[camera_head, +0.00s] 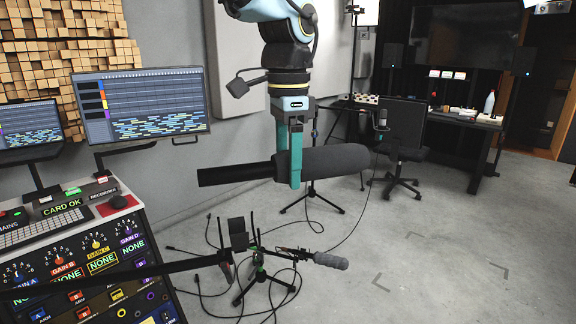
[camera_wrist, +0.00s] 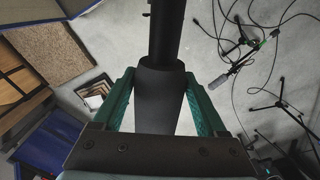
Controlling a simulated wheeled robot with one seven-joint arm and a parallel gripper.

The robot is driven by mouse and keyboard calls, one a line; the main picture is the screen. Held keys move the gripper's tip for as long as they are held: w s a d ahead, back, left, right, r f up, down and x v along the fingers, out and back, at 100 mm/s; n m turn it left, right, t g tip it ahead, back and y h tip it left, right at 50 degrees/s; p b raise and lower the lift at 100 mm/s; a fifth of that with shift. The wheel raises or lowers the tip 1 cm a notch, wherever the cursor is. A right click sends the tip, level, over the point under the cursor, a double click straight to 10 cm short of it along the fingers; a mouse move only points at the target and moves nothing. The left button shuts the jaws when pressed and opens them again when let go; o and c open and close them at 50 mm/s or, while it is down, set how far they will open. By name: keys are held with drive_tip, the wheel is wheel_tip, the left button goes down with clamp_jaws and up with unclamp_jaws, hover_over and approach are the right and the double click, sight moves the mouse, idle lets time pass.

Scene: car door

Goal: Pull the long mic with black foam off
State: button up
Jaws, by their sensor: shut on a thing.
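The long mic with black foam (camera_head: 325,161) is a dark tube with a thick foam cover on its right part, lying almost level in the head view. My gripper (camera_head: 289,166) is shut on it near the left end of the foam, with one green finger on each side. In the wrist view the mic (camera_wrist: 165,40) runs up between the two green fingers (camera_wrist: 163,105). The mic is in the air, and a black stand (camera_head: 238,240) with a clip-like top is below it, apart from it in the picture.
A small grey mic (camera_head: 330,261) on a low stand is below, with cables on the floor. A rack (camera_head: 100,265) with knobs and a monitor (camera_head: 141,104) are at left. A chair (camera_head: 405,130) and desk are at the back right. The right floor is clear.

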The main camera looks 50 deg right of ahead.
drive_tip(key=shift+r+p, duration=2.3)
drive_tip(key=shift+r, duration=0.3)
